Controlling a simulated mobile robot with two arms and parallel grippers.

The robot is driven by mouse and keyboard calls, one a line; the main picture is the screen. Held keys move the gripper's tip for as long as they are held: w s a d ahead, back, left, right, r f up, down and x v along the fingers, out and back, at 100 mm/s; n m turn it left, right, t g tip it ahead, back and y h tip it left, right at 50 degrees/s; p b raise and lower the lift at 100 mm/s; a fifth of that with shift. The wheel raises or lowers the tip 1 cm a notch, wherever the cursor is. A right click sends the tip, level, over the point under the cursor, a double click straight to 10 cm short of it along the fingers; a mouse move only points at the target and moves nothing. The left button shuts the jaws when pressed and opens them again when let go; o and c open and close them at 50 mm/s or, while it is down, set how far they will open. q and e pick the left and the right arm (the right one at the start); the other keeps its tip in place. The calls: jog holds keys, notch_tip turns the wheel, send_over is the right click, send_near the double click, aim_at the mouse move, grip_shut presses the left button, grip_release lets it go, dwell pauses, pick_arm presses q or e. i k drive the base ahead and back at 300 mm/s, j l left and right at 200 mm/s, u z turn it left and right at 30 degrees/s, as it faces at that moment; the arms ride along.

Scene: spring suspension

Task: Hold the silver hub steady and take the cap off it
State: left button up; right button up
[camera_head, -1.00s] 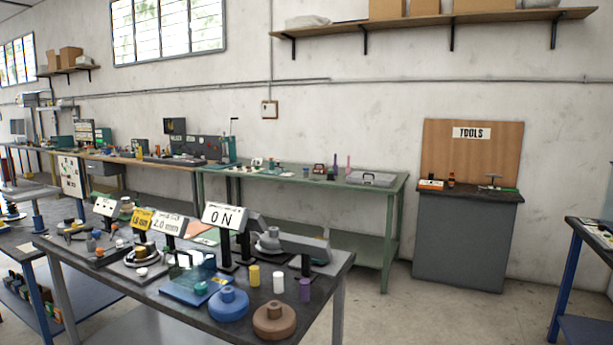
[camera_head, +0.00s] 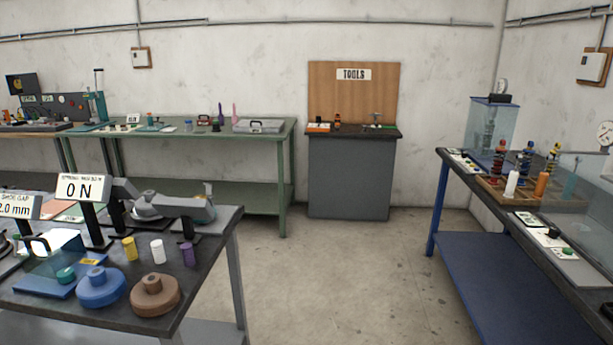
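Neither of my grippers is in view.
A blue-framed bench (camera_head: 470,190) stands right, a grey tool cabinet (camera_head: 348,178) behind. Open floor lies between.

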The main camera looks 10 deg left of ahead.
aim_at(189, 128)
jog(key=i+l, duration=0.1)
jog(key=i, duration=0.65)
jog(key=i+l, duration=0.1)
jog(key=i, duration=0.65)
jog(key=i+l, duration=0.1)
jog(key=i, duration=0.7)
jog(key=i+u, duration=0.2)
jog(key=i, duration=0.45)
jog(key=i+l+u, duration=0.15)
jog(key=i, duration=0.55)
jog(key=i+l+u, duration=0.2)
jog(key=i, duration=0.45)
jog(key=i+j+u, duration=0.2)
jog(key=i+u, duration=0.6)
jog(key=u, duration=0.2)
jog(key=i+u, duration=0.5)
jog(key=i+j+u, duration=0.25)
jog(key=i, duration=0.5)
jog(key=l, duration=0.1)
